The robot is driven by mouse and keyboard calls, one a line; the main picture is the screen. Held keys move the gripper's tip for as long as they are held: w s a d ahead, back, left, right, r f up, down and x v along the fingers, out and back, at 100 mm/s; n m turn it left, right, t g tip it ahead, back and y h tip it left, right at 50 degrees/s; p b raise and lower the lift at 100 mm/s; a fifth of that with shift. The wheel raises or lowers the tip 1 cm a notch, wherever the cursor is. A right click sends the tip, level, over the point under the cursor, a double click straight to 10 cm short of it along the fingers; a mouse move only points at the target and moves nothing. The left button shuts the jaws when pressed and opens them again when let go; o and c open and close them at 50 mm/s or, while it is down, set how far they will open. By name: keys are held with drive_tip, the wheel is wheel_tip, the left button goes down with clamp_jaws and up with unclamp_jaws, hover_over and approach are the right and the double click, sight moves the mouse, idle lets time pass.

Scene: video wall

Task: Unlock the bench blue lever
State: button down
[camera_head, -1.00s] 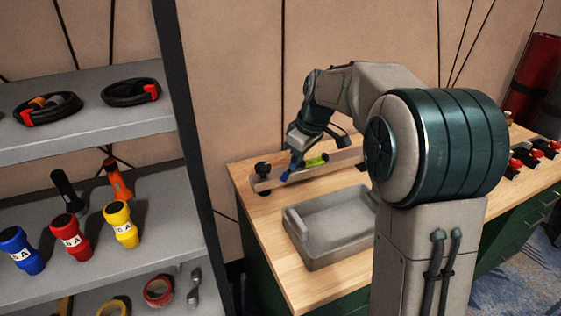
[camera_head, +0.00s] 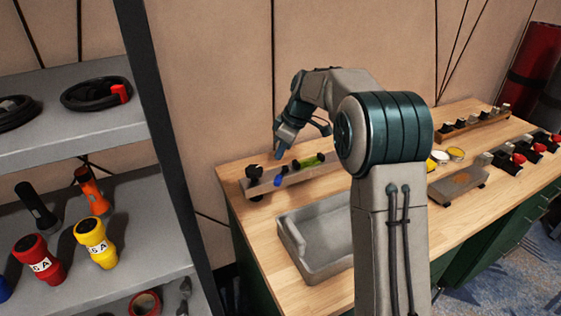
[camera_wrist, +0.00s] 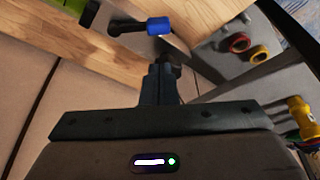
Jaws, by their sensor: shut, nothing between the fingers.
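The blue lever (camera_head: 280,177) sits on a grey bar fixture (camera_head: 262,188) near the back left of the wooden bench. In the wrist view its blue grip (camera_wrist: 159,26) is on the end of a black arm, near the top middle. My gripper (camera_head: 279,154) is shut and empty, just above the lever in the head view. In the wrist view the dark fingers (camera_wrist: 163,68) point toward the lever, with a small gap in the picture. Whether they touch it is hard to tell.
A shelf with flashlights (camera_head: 90,240) is at the left. More fixtures (camera_head: 468,180) stand on the bench's right side.

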sight(282, 174)
drive_tip(key=x, duration=0.9)
drive_tip(key=shift+d+f, duration=0.1)
